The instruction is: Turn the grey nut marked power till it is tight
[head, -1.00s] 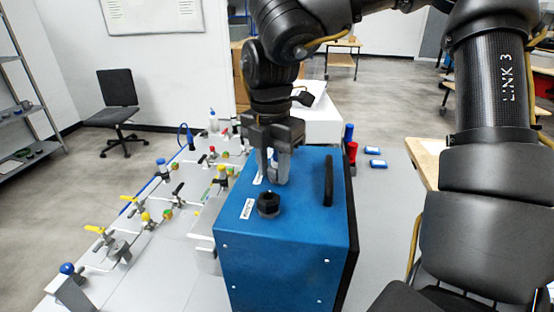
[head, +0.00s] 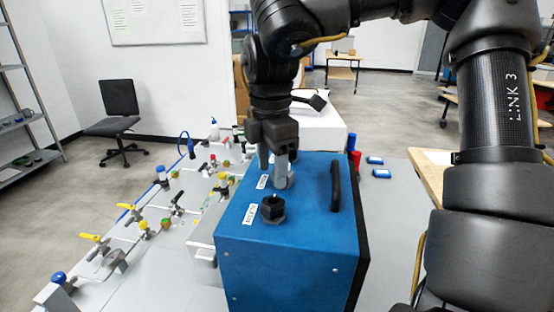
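The blue analyser box (head: 275,225) stands on the grey bench. My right gripper (head: 273,178) points down at its top, towards the back left, beside a small white label (head: 262,182). Its grey fingers hide whatever nut is at that spot, and I cannot tell whether they press on it. A black nut (head: 273,208) sits nearer on the same top, uncovered, with another white label (head: 250,213) beside it. The label print is too small to read. My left gripper is not in view.
A black handle (head: 336,186) rises from the box top, right of my gripper. Pipework with coloured valves (head: 145,222) covers the bench at left. Red and blue items (head: 353,160) and small blue pieces (head: 381,173) lie behind and right. The bench right of the box is mostly clear.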

